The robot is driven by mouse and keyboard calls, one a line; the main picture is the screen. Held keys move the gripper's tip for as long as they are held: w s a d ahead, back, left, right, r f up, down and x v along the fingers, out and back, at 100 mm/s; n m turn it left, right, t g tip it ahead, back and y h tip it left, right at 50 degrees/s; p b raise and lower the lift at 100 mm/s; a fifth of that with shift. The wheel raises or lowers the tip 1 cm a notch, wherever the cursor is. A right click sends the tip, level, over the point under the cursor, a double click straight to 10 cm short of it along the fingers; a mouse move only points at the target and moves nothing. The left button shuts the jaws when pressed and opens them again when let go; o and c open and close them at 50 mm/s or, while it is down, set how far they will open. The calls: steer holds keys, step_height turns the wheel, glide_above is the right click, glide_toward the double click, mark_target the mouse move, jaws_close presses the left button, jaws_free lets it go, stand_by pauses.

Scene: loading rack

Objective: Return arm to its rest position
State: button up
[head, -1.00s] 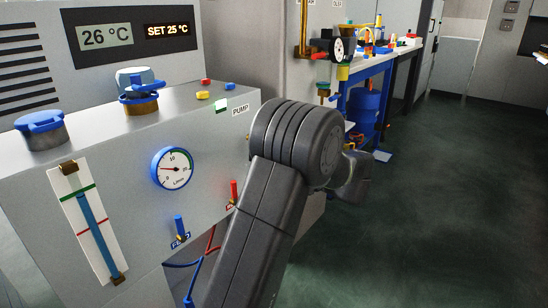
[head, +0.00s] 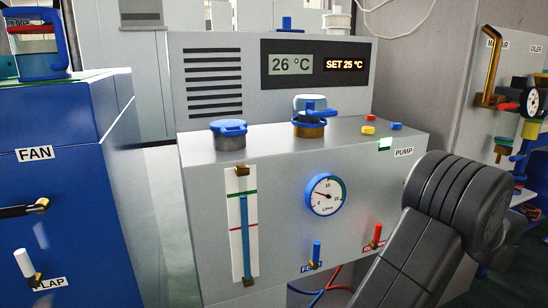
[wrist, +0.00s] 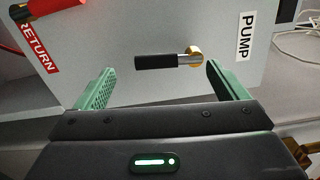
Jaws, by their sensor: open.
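My gripper (wrist: 160,95) shows in the wrist view with its two green fingers spread apart and nothing between them. Beyond the fingers is a grey panel with a black-handled lever (wrist: 165,61) on a brass pivot, beside a PUMP label (wrist: 245,37). I cannot tell whether the fingers touch the panel, but a gap shows between them and the lever. In the head view my dark arm stands at the lower right, in front of the grey pump unit (head: 215,180); its gripper is hidden there.
A red handle (wrist: 50,8) with a RETURN label is at the wrist view's upper left. The pump unit carries a gauge (head: 325,194), a flow tube (head: 244,225) and blue-capped ports. A blue FAN cabinet (head: 60,120) stands left. Pipes and valves (head: 520,115) are at right.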

steer(key=b+x, duration=0.1)
steer(key=x, duration=0.4)
steer(key=shift+w+a, duration=0.1)
steer(key=shift+w, duration=0.1)
steer(key=shift+s, duration=0.1)
